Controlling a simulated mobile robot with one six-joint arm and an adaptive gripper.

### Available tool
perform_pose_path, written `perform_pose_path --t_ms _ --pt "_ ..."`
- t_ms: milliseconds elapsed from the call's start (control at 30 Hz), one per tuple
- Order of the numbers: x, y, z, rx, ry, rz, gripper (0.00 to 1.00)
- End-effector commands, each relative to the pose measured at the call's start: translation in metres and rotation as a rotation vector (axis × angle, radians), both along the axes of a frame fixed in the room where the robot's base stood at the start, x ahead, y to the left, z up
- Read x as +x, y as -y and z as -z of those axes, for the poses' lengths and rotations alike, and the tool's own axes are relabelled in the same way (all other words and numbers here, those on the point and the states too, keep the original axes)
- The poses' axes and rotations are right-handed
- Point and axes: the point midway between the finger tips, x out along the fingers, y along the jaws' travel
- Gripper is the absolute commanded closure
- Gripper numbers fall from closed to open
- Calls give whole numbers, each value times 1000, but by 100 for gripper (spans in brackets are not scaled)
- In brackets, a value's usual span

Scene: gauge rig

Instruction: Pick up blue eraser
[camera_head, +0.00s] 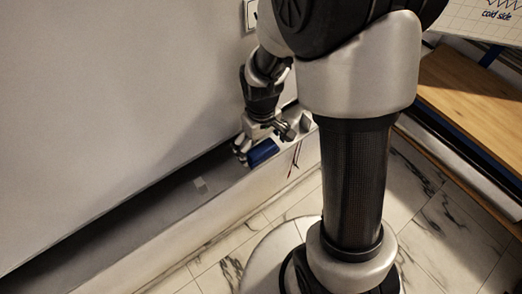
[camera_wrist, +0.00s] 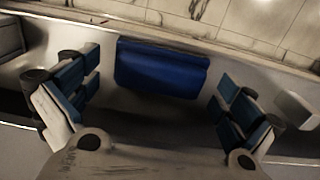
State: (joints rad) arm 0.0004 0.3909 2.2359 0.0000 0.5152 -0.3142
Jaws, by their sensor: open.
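The blue eraser (camera_head: 262,152) lies in the long tray (camera_head: 150,222) along the bottom of the whiteboard (camera_head: 120,90). In the wrist view the eraser (camera_wrist: 160,70) shows between and beyond my two fingers, with its long side across the gap. My gripper (camera_wrist: 158,108) is open, with visible room on both sides of the eraser. In the head view my gripper (camera_head: 254,140) is right at the eraser and hides part of it. I cannot tell whether a finger touches it.
A wooden bench (camera_head: 470,95) stands at the right. The marble floor (camera_head: 215,258) in front is clear.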

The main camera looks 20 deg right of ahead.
Motion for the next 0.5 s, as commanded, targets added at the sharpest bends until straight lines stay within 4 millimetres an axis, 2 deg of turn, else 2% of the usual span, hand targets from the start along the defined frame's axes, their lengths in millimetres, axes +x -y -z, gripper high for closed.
perform_pose_path --t_ms 100,333,500 --pt "0 0 10 0 -1 0 0" --pt "0 0 10 0 1 0 0" --pt "0 0 10 0 1 0 11"
